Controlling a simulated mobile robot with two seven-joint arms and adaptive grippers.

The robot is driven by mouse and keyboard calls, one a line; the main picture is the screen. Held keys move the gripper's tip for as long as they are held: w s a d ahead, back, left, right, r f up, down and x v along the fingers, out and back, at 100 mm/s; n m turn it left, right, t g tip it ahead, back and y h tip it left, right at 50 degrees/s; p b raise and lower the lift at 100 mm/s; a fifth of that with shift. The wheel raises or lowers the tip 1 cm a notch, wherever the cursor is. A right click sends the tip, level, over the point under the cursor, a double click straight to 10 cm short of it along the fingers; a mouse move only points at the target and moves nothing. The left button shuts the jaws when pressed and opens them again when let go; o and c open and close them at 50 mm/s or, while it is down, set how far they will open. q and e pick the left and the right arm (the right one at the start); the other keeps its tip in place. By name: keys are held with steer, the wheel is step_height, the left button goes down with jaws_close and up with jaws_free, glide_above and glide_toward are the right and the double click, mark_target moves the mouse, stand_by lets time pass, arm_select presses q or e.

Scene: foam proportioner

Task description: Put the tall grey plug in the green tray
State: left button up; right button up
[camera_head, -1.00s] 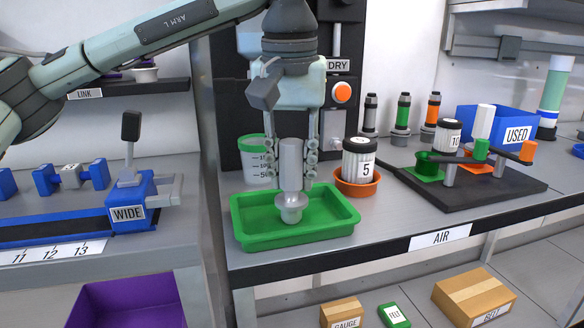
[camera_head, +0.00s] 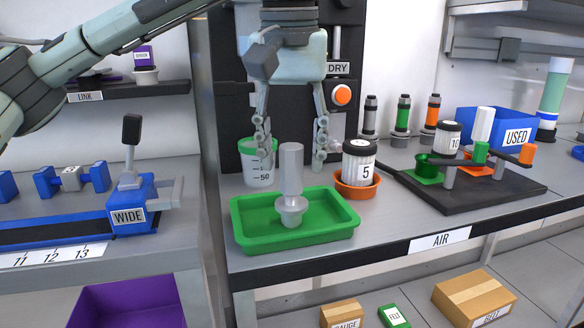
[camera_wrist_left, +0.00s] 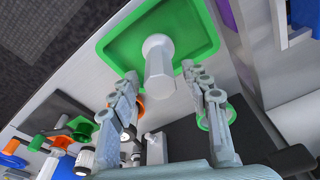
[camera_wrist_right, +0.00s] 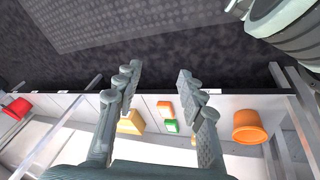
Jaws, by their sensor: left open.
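The tall grey plug (camera_head: 291,175) stands upright in the green tray (camera_head: 243,237), with its wider base down on the tray floor. It also shows in the left wrist view (camera_wrist_left: 158,68), with the tray (camera_wrist_left: 205,30) around it. My left gripper (camera_head: 291,160) is open and empty above and behind the plug, its fingers apart from it. In the left wrist view its two fingers (camera_wrist_left: 155,85) are spread wide. My right gripper (camera_wrist_right: 158,72) shows only in the right wrist view, open and empty above the floor and a low shelf.
Right of the tray, a jar marked 5 (camera_head: 358,160) sits in an orange dish (camera_head: 357,188). A measuring cup (camera_head: 256,165) stands behind the tray. A dark stand (camera_head: 480,190) with small cups is farther right. The bench front edge lies close before the tray.

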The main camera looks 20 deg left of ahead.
arm_select(q)
steer(key=r, duration=0.5)
steer(key=s+r+p, duration=0.1)
steer(key=r, duration=0.1)
steer(key=shift+d+r, duration=0.15)
steer(key=shift+s+r, duration=0.15)
steer(key=shift+r, duration=0.45)
arm_select(e)
steer(key=shift+a+x, duration=0.25)
steer(key=shift+x, duration=0.8)
steer(key=shift+a+x, duration=0.2)
steer(key=shift+x, duration=0.8)
